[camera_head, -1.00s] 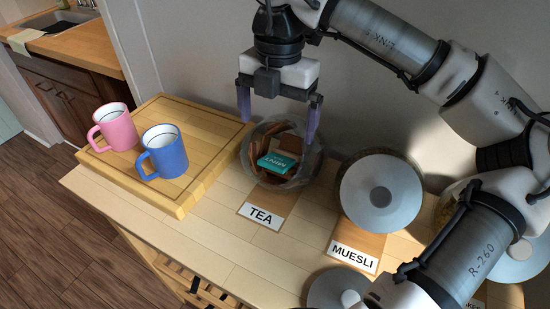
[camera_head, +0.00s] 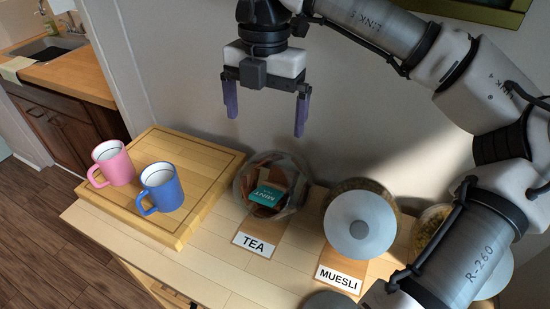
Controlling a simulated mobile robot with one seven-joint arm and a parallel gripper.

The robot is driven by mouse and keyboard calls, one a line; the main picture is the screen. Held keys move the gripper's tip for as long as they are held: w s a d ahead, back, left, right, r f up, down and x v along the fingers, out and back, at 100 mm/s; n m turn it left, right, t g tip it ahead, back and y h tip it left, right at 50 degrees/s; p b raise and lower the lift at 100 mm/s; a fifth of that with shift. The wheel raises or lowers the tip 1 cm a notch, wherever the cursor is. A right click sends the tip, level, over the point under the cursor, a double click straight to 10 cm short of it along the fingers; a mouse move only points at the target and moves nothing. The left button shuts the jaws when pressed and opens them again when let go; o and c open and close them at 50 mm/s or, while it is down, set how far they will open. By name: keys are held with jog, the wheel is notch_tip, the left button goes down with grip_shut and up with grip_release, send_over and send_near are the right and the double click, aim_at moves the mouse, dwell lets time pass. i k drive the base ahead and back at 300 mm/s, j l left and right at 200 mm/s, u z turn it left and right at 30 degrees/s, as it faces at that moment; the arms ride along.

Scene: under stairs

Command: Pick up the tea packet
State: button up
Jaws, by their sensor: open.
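The teal tea packet, marked MINT (camera_head: 267,195), lies among brown packets inside a round glass jar (camera_head: 242,188). The jar is uncovered and stands behind the TEA label (camera_head: 254,243) on the wooden counter. My gripper (camera_head: 265,120) is open and empty, with its two purple fingers pointing down. In the picture it is above the jar, clear of the rim. Its exact height and depth over the opening are hard to tell.
A wooden board (camera_head: 200,205) with a pink mug (camera_head: 114,164) and a blue mug (camera_head: 161,188) is left of the jar. A lidded MUESLI jar (camera_head: 360,222) is close on the right. The wall is just behind.

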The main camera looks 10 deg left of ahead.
aim_at(269, 197)
jog(key=k, duration=1)
